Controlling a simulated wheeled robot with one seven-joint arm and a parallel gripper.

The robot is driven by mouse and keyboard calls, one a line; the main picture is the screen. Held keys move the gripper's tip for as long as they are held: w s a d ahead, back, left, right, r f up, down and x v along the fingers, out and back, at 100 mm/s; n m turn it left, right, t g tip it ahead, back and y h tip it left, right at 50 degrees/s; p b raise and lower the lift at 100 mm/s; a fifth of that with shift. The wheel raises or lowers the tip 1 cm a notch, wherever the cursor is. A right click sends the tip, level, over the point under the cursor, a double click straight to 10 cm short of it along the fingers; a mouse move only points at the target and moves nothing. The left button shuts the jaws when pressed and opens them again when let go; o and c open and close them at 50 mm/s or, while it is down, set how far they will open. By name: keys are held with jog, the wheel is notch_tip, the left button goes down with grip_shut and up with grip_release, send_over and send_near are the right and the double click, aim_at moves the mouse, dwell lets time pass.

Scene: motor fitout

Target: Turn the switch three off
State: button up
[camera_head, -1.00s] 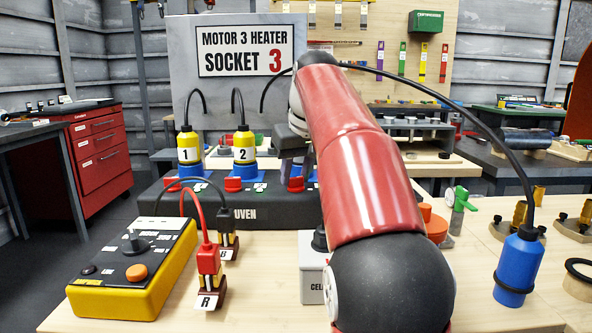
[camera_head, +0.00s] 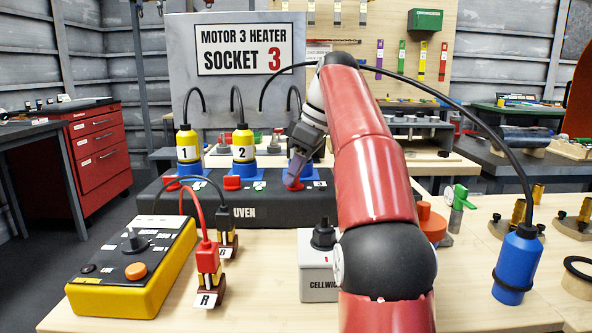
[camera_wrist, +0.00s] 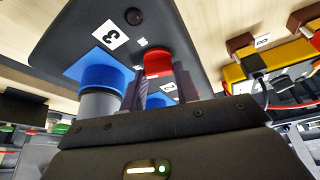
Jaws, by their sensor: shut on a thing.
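The black switch box (camera_head: 262,211) has a row of red switches and blue sockets. The red switch three (camera_head: 293,185) is at its right part, in front of the third blue socket. In the wrist view, the red switch (camera_wrist: 158,62) stands beside a blue socket (camera_wrist: 98,72) and near a white label with a 3 (camera_wrist: 110,35). My gripper (camera_head: 296,177) reaches down to this switch from above and behind. In the wrist view, my gripper (camera_wrist: 159,72) has one finger on each side of the red switch and is shut on it. The fingers partly cover the switch.
Yellow plugs 1 (camera_head: 188,148) and 2 (camera_head: 243,147) stand in their sockets left of my gripper. A blue plug (camera_head: 517,265) on a cable stands at the right. A yellow control box (camera_head: 130,285) and red-black connectors (camera_head: 208,272) are in front. A sign (camera_head: 245,50) stands behind.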

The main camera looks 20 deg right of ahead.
jog(key=shift+n, duration=0.4)
jog(key=o, duration=1)
jog(key=shift+r, duration=0.1)
jog(key=shift+s+d+r, duration=0.1)
jog(key=shift+d+r, duration=0.15)
jog(key=shift+r, duration=0.3)
jog(key=s+d, duration=0.2)
jog(key=d, duration=0.1)
jog(key=s+d, duration=0.5)
jog(key=d, duration=0.1)
jog(key=shift+s+d+f, duration=0.1)
jog(key=shift+s+d, duration=0.05)
jog(key=shift+d, duration=0.05)
